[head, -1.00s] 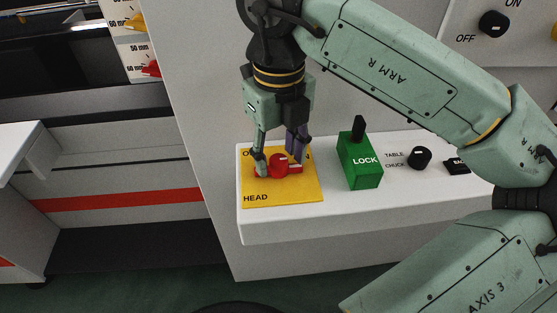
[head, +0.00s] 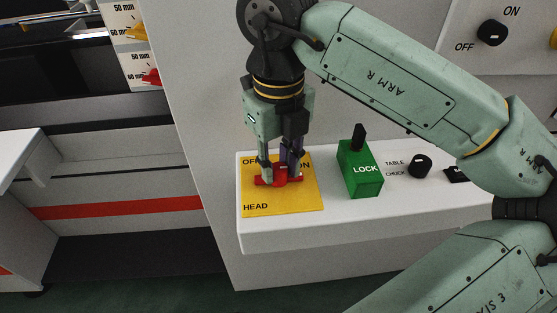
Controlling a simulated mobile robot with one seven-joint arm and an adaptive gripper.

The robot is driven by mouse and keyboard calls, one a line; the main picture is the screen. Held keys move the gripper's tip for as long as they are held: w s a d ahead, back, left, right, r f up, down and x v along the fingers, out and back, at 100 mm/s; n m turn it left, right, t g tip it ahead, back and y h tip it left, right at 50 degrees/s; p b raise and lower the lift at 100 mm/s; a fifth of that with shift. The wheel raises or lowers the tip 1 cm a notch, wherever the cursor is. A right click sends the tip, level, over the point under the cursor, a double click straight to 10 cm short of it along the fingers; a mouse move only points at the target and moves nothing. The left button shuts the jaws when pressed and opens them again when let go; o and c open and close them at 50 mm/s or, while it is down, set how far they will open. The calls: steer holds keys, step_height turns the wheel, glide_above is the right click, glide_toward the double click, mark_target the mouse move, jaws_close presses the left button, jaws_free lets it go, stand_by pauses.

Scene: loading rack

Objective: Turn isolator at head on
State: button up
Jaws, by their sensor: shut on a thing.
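The isolator is a red rotary handle (head: 281,181) on a yellow plate (head: 252,200) marked HEAD, with OFF at its upper left and ON at its upper right. The plate lies at the left end of a white ledge. My gripper (head: 280,178) points down over the plate and is shut on the red handle, with one finger to the left and one to the right. The fingers hide part of the handle, so which mark it points to is hard to tell.
A green LOCK box (head: 364,178) with a black lever stands close to the right of the plate. A black TABLE/CHUCK knob (head: 420,166) is farther right on the white ledge (head: 350,222). Another black OFF/ON knob (head: 492,32) is on the panel at upper right.

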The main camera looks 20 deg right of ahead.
mark_target(279, 168)
steer(key=shift+f+n+b, duration=0.15)
steer(key=shift+n+b, duration=0.35)
steer(key=shift+b, duration=0.35)
jaws_close()
steer(key=shift+r, duration=0.2)
steer(key=o, duration=1.1)
jaws_free()
steer(key=shift+c, duration=0.2)
step_height(279, 168, up, 8)
steer(key=shift+f, duration=0.25)
